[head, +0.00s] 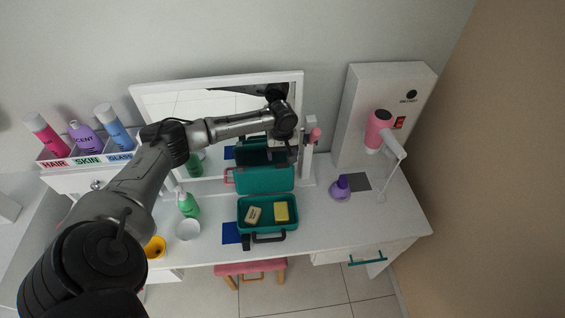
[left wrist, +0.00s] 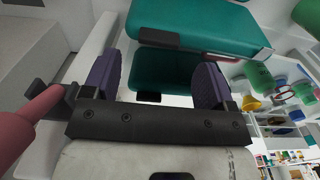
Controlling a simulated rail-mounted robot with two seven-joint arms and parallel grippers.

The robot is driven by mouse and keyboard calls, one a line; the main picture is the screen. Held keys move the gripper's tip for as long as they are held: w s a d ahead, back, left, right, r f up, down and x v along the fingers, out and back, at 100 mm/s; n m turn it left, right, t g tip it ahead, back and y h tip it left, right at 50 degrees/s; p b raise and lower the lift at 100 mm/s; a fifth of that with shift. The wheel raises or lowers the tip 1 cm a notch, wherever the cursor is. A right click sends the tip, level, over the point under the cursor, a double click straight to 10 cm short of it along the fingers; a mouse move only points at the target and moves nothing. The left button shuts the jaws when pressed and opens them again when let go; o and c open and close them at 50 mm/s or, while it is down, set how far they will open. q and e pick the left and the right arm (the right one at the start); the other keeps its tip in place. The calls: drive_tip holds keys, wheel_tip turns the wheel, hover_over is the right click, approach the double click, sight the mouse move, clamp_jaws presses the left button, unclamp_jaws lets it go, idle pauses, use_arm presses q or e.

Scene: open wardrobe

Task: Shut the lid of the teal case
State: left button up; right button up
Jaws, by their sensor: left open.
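The teal case (head: 268,228) stands open on the white vanity top in the head view. Its lid (head: 264,180) is raised at the back, near the mirror. A tan block (head: 253,215) and a yellow block (head: 281,211) lie in the base. My left gripper (head: 283,155) is by the upper part of the lid, partly hidden by its own wrist. In the left wrist view the gripper (left wrist: 158,70) is open, with a teal surface (left wrist: 160,72) between and beyond its fingers. Another teal panel (left wrist: 195,25) is above. I cannot tell which is a mirror reflection, nor whether the fingers touch the lid. My right gripper is not visible.
The mirror (head: 185,105) stands behind the case. A green bottle (head: 188,204) and white bowl (head: 187,229) are left of it. A purple bottle (head: 341,188) and pink hair dryer (head: 378,130) are right. A pink stool (head: 250,268) is in front, below the top.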

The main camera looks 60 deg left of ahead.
use_arm(q)
drive_tip(key=shift+f, duration=2.5)
drive_tip(key=shift+c, duration=0.2)
